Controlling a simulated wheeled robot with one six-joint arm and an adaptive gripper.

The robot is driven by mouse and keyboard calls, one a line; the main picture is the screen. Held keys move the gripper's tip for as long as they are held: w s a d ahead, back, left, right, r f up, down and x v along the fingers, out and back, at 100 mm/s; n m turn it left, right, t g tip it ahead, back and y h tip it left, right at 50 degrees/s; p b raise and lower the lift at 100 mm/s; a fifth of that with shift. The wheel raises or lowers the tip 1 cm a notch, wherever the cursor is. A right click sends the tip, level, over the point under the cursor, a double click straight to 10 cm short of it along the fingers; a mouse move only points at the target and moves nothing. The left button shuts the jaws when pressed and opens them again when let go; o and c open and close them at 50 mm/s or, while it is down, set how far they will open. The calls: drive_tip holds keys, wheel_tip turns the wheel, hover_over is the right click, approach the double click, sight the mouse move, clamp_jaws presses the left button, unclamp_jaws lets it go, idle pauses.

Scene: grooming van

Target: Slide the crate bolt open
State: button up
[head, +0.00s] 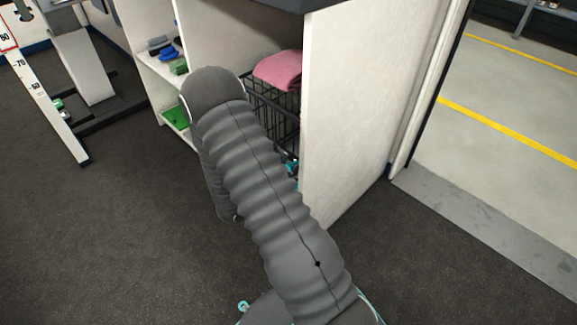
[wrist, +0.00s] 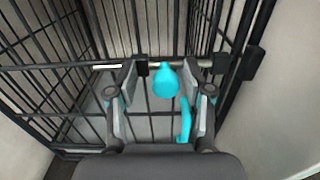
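The black wire crate (wrist: 75,122) fills most of the wrist view. A silver bolt rod (wrist: 190,63) lies level across its front bars, with dark brackets along it. A teal knob (wrist: 165,82) hangs at the rod. My gripper (wrist: 166,88) is open, with one finger to the left of the knob and one to the right. A clear gap shows on each side, so neither finger appears to touch it. In the head view the crate (head: 262,100) sits in the cabinet, partly hidden behind my arm.
A pink towel (head: 279,70) lies on the crate. A white cabinet panel (head: 350,110) stands close on the crate's right. Shelves with folded cloths (head: 160,46) and a green item (head: 177,117) are to the left. The dark floor (head: 110,230) is open at front left.

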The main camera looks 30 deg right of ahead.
drive_tip(key=v, duration=1.2)
idle(0.4)
